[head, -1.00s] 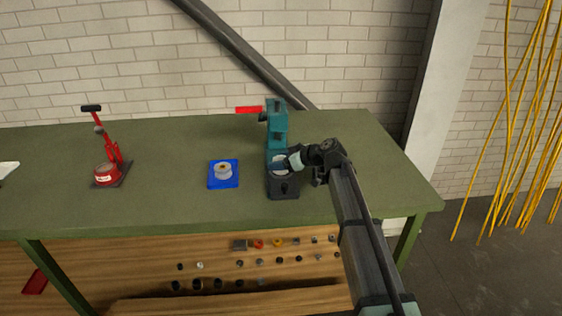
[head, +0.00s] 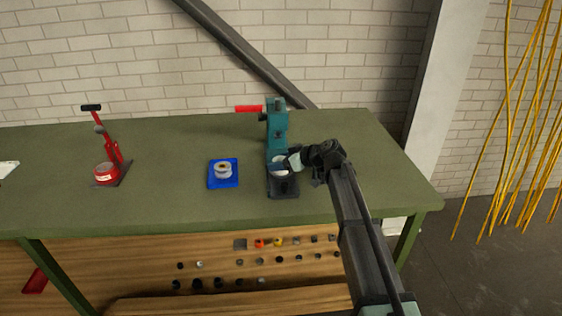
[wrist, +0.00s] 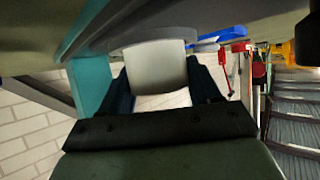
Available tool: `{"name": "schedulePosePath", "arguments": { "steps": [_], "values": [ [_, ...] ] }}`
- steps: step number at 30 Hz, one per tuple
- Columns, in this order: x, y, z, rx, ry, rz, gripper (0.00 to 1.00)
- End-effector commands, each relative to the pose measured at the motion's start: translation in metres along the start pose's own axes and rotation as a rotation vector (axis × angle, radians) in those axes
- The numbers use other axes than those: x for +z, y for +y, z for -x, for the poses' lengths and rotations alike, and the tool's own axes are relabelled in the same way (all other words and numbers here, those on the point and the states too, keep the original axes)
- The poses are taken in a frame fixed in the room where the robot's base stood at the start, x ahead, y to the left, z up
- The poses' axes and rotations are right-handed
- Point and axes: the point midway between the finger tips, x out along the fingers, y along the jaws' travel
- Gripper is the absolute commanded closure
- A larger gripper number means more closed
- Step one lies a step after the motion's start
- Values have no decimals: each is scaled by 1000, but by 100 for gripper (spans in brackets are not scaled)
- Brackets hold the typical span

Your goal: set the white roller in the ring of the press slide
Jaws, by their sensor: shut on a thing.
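My gripper (head: 283,165) is over the base of the teal press (head: 277,132) and is shut on the white roller. The roller (wrist: 158,68) shows between my two dark fingers in the wrist view. Its far end meets a curved grey edge of the press there; I cannot tell whether it is inside the ring or only at its rim. In the head view the white roller (head: 280,172) shows as a pale patch above the black press slide (head: 284,188). My fingers hide part of it, and the ring cannot be made out clearly.
A blue tray (head: 214,182) with a pale spool (head: 223,169) is left of the press. A red press (head: 107,170) stands farther left. The green bench (head: 165,195) is clear between them. The teal press column rises just behind my gripper, with a red handle (head: 248,109).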

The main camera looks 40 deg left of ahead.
Motion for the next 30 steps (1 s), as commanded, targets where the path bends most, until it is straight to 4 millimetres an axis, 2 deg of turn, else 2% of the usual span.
{"name": "schedulePosePath", "arguments": {
  "steps": [3, 4, 12, 23, 26, 30],
  "values": [
    [0, 0, 0, 0, 1, 0, 70],
    [0, 0, 0, 0, 1, 0, 35],
    [0, 0, 0, 0, 0, 0, 10],
    [0, 0, 4, 1, 0, 0, 7],
    [0, 0, 14, 2, 1, 1, 7],
    [1, -1, 38, 3, 1, 0, 7]
  ]
}}
